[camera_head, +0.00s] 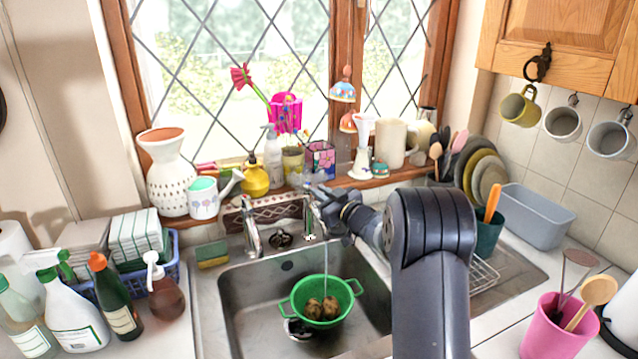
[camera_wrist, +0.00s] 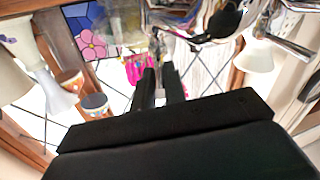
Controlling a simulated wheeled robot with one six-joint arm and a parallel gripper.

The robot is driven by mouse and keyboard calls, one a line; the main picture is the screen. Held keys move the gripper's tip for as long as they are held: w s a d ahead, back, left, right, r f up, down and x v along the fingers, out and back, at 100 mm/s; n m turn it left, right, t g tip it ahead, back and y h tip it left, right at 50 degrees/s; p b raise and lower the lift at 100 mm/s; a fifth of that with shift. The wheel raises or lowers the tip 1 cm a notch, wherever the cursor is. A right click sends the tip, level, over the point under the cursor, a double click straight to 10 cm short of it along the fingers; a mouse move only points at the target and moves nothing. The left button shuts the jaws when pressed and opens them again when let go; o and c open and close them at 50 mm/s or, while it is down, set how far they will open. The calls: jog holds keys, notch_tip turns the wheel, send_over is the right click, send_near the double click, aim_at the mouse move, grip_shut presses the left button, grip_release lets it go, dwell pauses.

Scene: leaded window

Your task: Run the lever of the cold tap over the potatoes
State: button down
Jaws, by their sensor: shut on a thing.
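The chrome tap (camera_head: 252,232) stands at the back of the steel sink, with a second upright on its right by my gripper. My gripper (camera_head: 325,203) is at this right side, shut on the tap's lever; the lever is mostly hidden by the fingers. In the wrist view my gripper's dark fingers (camera_wrist: 160,82) are close together, with the shiny chrome tap (camera_wrist: 180,18) just beyond them. A thin stream of water (camera_head: 326,258) falls into a green colander (camera_head: 347,297) in the sink. Brown potatoes (camera_head: 314,309) lie in the colander, under the stream.
The sink (camera_head: 245,318) is otherwise mostly bare. A sponge (camera_head: 212,254) lies at its back left. The windowsill behind is crowded with a white vase (camera_head: 170,185), a yellow sprayer (camera_head: 255,180) and other ornaments. Bottles (camera_head: 115,300) stand left; a pink pot (camera_head: 552,330) stands right.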

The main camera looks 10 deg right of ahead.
jog(key=shift+w+d+n+g+y+p, duration=0.3)
jog(key=shift+d+n+g+y+p, duration=0.1)
jog(key=shift+n+g+y+p, duration=0.55)
jog(key=shift+w+d+n+g+y+p, duration=0.45)
jog(key=shift+n+g+y, duration=0.25)
jog(key=shift+y, duration=0.4)
jog(key=shift+w+d+n+g+y+p, duration=0.2)
jog(key=shift+d+n+g+y+p, duration=0.15)
jog(key=shift+n+g+y+p, duration=0.6)
jog(key=c, duration=1.5)
grip_release()
jog(key=shift+o, duration=0.2)
jog(key=shift+d, duration=0.1)
jog(key=b+v, duration=0.3)
jog(key=v, duration=0.7)
jog(key=shift+s+d+f, duration=0.15)
jog(key=shift+s+d, duration=0.05)
jog(key=shift+d, duration=0.05)
